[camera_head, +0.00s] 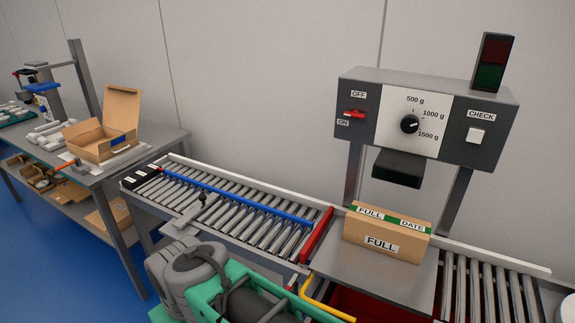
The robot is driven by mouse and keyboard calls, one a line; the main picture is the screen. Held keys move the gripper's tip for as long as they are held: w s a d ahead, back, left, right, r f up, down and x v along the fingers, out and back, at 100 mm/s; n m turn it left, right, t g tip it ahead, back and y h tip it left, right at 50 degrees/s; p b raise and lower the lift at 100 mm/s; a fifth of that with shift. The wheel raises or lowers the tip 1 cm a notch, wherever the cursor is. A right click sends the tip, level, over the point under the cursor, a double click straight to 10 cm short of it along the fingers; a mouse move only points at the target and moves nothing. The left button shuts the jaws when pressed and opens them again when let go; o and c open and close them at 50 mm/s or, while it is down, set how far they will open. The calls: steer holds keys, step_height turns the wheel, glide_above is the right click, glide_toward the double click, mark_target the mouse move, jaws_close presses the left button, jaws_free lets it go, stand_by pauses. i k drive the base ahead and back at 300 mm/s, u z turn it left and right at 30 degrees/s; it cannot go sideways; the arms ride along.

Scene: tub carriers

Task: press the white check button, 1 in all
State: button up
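The control box (459,118) is held on two posts above the conveyor line. My gripper is not visible. Grey rounded parts, perhaps my arm links, show at the bottom left of centre, well away from the button.
The box carries a red switch (355,114), a black dial (410,124) and a dark red-green lamp (492,62). A cluttered bench (148,146) stands left.

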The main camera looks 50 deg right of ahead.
mark_target(474, 135)
steer(key=z, duration=2.35)
